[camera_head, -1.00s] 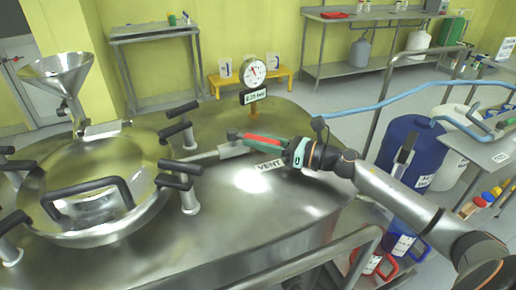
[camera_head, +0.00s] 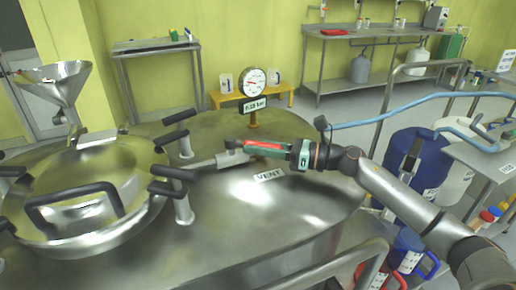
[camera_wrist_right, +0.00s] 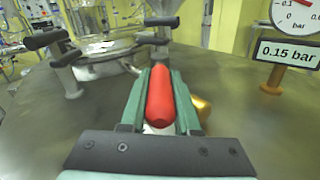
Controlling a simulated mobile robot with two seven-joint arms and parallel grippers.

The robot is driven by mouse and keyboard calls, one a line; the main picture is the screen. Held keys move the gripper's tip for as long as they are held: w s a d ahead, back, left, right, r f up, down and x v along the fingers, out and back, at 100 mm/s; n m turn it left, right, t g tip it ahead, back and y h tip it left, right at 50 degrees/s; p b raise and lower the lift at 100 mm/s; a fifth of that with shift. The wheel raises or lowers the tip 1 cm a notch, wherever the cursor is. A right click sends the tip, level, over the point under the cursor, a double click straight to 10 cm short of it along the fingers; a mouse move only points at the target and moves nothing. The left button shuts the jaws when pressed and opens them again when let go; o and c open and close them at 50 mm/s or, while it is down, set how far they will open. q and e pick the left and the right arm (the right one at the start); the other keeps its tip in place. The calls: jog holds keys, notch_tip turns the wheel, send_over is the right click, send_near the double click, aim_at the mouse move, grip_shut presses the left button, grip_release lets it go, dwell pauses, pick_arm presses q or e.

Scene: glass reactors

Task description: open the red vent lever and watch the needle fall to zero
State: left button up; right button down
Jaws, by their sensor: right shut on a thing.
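The red vent lever (camera_head: 264,145) sticks out from a metal valve body (camera_head: 230,158) on top of the steel reactor. My right gripper (camera_head: 277,149) is shut on its red handle; in the right wrist view the red handle (camera_wrist_right: 161,95) lies between the two green fingers. A white label reading VENT (camera_head: 269,175) is just below. The round pressure gauge (camera_head: 252,82) stands behind the lever, with a display (camera_wrist_right: 288,53) reading 0.15 bar. Its needle points left in the head view; the wrist view cuts off the dial's top. My left gripper is not in view.
The reactor lid (camera_head: 85,180) with black clamp handles is at left, with a steel funnel (camera_head: 60,82) behind it. A blue drum (camera_head: 418,165) and a blue hose (camera_head: 400,105) are at right. A steel bench (camera_head: 375,32) stands at the back.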

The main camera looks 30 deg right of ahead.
aim_at(258, 144)
jog(key=shift+r, duration=0.1)
jog(key=c, duration=0.6)
grip_release()
jog(key=shift+r, duration=0.2)
jog(key=r, duration=0.2)
jog(key=r+p, duration=0.1)
jog(key=shift+s+a+r, duration=0.15)
jog(key=shift+s+r, duration=0.05)
jog(key=shift+s, duration=0.05)
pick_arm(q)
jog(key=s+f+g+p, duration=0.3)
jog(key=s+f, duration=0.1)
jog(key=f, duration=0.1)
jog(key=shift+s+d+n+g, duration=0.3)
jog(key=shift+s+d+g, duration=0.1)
pick_arm(e)
jog(key=s+a+r, duration=0.2)
jog(key=s+r, duration=0.1)
jog(key=s, duration=0.1)
jog(key=s+a+r, duration=0.2)
jog(key=s+r, duration=0.1)
jog(key=s, duration=0.1)
jog(key=s+a+r, duration=0.2)
jog(key=s+r, duration=0.1)
jog(key=s, duration=0.1)
jog(key=shift+a, duration=0.15)
